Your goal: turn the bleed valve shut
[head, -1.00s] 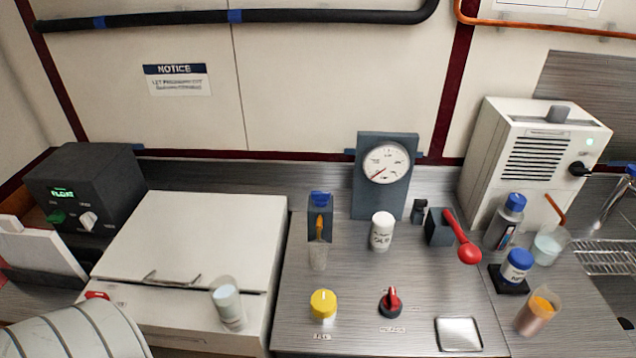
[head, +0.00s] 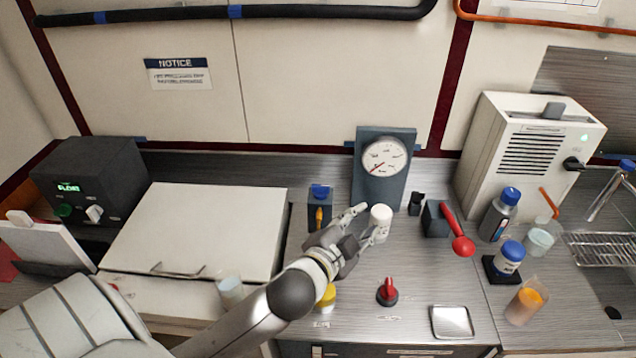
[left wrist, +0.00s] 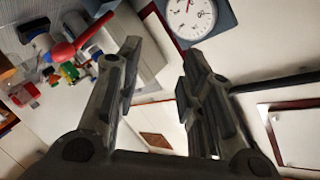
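A red-handled knob (head: 388,291) stands on a dark round base on the bench, with a small label in front of it. A yellow knob (head: 326,298) sits to its left, partly covered by my left arm. A red lever (head: 457,232) with a ball end is on a dark block to the right. The labels are too small to read, so I cannot tell which is the bleed valve. My left gripper (head: 366,223) is open, beside the white jar (head: 381,222) in the head view. The left wrist view shows its fingers (left wrist: 160,65) apart with nothing between them.
A pressure gauge (head: 384,157) stands behind the jar; it shows in the left wrist view (left wrist: 192,16) too. Bottles, including a blue-capped one (head: 509,257), and a beaker of orange contents (head: 526,302) stand at right. A metal tray (head: 452,322) lies at the front.

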